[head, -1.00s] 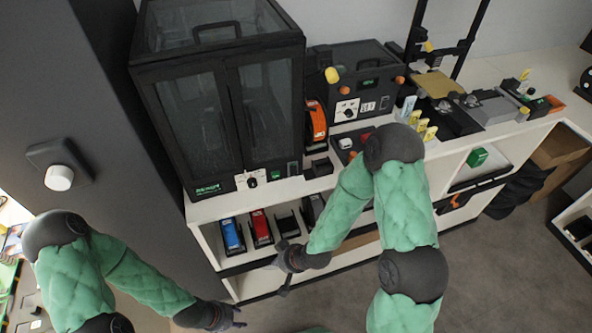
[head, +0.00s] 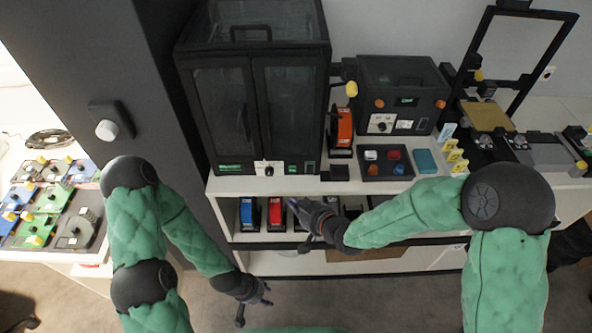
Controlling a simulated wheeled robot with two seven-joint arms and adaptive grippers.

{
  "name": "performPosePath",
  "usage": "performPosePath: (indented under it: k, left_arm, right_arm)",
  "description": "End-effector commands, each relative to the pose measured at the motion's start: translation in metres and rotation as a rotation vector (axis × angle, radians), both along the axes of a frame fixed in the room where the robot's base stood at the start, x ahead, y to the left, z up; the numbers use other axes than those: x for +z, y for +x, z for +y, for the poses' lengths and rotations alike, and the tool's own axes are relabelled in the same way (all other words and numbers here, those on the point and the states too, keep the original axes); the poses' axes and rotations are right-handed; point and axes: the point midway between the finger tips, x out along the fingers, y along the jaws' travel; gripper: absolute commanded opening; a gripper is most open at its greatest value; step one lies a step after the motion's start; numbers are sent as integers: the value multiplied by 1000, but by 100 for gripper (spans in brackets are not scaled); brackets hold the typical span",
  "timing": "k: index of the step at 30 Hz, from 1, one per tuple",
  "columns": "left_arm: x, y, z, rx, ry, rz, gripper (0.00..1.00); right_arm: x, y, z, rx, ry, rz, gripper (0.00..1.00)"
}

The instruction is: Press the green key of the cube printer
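A tall black enclosed printer (head: 258,90) with two glass doors stands on the white bench. Its front lower strip has a white panel with a knob (head: 268,168) and a small green patch (head: 292,168). A smaller black box-shaped machine (head: 433,74) stands to its right, with a small green-lit display (head: 407,101) and a white knob panel (head: 381,123). I cannot read which one is the cube printer. My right gripper (head: 300,223) is open and empty before the shelf below the bench top. My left gripper (head: 254,302) is open and empty, lower, above the floor.
A dark tray (head: 372,174) with coloured pieces and a blue-green block (head: 426,161) lie on the bench. Blue (head: 249,213) and red (head: 275,213) cartridges sit on the shelf below. An open-frame printer (head: 490,117) stands at right.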

Motion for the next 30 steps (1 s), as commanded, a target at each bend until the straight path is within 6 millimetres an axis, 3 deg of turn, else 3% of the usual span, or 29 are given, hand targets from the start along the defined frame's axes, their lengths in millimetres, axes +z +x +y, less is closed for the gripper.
performPosePath:
  k: [11,30]
  left_arm:
    - [1,0,0,0,0,0,40]
    - [2,0,0,0,0,0,40]
  right_arm:
    - [0,12,0,-2,0,2,0]
    - [-1,82,0,-2,0,2,0]
